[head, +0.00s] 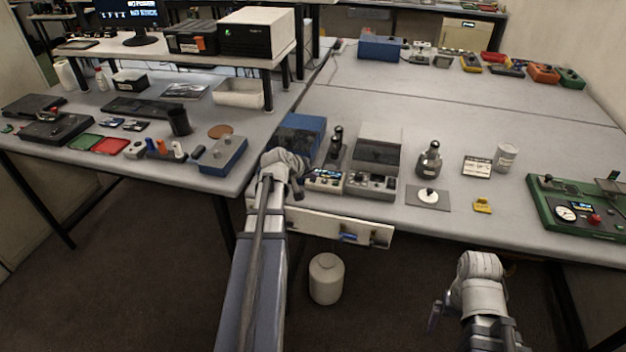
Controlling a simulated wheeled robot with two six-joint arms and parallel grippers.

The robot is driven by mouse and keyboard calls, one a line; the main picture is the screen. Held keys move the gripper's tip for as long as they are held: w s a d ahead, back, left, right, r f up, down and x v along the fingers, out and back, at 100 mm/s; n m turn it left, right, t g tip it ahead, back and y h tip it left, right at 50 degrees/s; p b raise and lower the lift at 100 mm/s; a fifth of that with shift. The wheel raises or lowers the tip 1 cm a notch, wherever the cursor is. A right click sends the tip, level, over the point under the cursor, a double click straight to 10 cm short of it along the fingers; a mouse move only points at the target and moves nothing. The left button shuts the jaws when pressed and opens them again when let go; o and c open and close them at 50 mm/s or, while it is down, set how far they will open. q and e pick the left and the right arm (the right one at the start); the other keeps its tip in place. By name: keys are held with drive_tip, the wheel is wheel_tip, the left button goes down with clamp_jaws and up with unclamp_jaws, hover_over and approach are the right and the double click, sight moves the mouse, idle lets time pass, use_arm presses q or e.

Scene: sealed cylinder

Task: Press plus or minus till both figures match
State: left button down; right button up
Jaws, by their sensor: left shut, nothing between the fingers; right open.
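A small panel (326,180) with a light face and bluish displays stands near the table's front edge. Its figures and any plus or minus keys are too small to read. My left gripper (298,190) is shut and empty, just left of this panel; I cannot tell whether it touches it. Its wrist hides part of the panel's left side. A larger grey unit (379,147) with knobs along its front stands right of the panel. My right gripper (436,316) is open and empty, low in front of the table and away from the panel.
A blue box (300,135) stands behind my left wrist. The table's rear middle is clear.

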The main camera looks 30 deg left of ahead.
use_arm(q)
drive_tip(key=shift+r+p, duration=0.8)
wheel_tip(320, 180, up, 5)
drive_tip(key=p, duration=0.5)
idle(2.6)
wheel_tip(320, 180, up, 4)
drive_tip(key=p, duration=0.3)
drive_tip(key=shift+f+p, duration=0.1)
drive_tip(key=shift+p, duration=0.3)
drive_tip(key=shift+f, duration=0.1)
wheel_tip(320, 180, down, 9)
drive_tip(key=b, duration=0.8)
drive_tip(key=shift+b, duration=0.4)
